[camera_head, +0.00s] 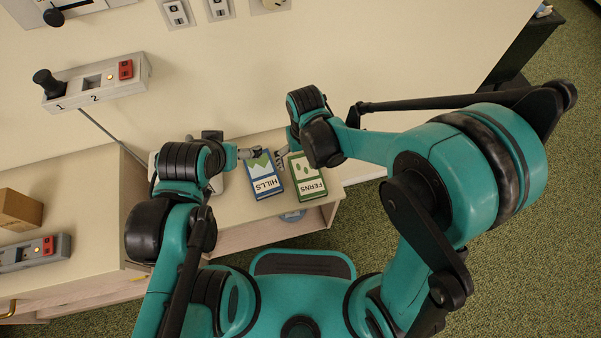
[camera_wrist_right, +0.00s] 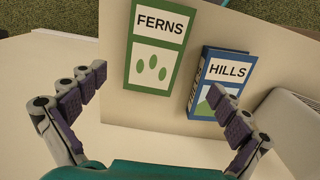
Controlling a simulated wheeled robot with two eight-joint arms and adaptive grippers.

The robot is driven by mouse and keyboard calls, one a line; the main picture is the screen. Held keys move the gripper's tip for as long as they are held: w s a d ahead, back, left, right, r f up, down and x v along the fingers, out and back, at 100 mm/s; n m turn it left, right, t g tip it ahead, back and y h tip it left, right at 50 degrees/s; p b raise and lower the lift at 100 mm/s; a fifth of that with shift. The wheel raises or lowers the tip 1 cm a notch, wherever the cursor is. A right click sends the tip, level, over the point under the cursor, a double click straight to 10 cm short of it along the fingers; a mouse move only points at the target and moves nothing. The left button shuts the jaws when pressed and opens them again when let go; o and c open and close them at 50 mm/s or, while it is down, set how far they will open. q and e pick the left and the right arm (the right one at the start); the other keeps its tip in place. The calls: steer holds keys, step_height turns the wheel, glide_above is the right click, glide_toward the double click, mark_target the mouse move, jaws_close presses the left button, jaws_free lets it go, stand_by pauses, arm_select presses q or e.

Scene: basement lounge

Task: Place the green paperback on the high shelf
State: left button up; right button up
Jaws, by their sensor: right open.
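The green paperback marked FERNS (camera_head: 307,180) lies flat on a pale low cabinet top (camera_head: 236,208). In the right wrist view the green paperback (camera_wrist_right: 155,50) lies beyond my fingertips, nearer the left finger. My right gripper (camera_head: 286,154) is at the far end of the books; in its wrist view it (camera_wrist_right: 160,92) is open and empty, with fingers wide apart. My left gripper (camera_head: 245,153) is by the far edge of the blue book; its fingers are too small and partly hidden to judge. I cannot make out a high shelf.
A blue book marked HILLS (camera_head: 263,178) lies just left of the green one; it also shows in the right wrist view (camera_wrist_right: 224,78). A cardboard box (camera_head: 18,210) and a grey switch box (camera_head: 34,253) are on the left counter. A lever panel (camera_head: 97,80) is on the pale surface behind.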

mark_target(307, 174)
step_height(307, 174, down, 2)
steer(key=shift+d+f+b, duration=0.15)
steer(key=shift+b, duration=0.3)
steer(key=f+b, duration=0.2)
steer(key=f, duration=0.1)
steer(key=f+b, duration=0.1)
steer(key=f, duration=0.1)
steer(key=shift+s+d, duration=0.1)
steer(key=shift+d, duration=0.3)
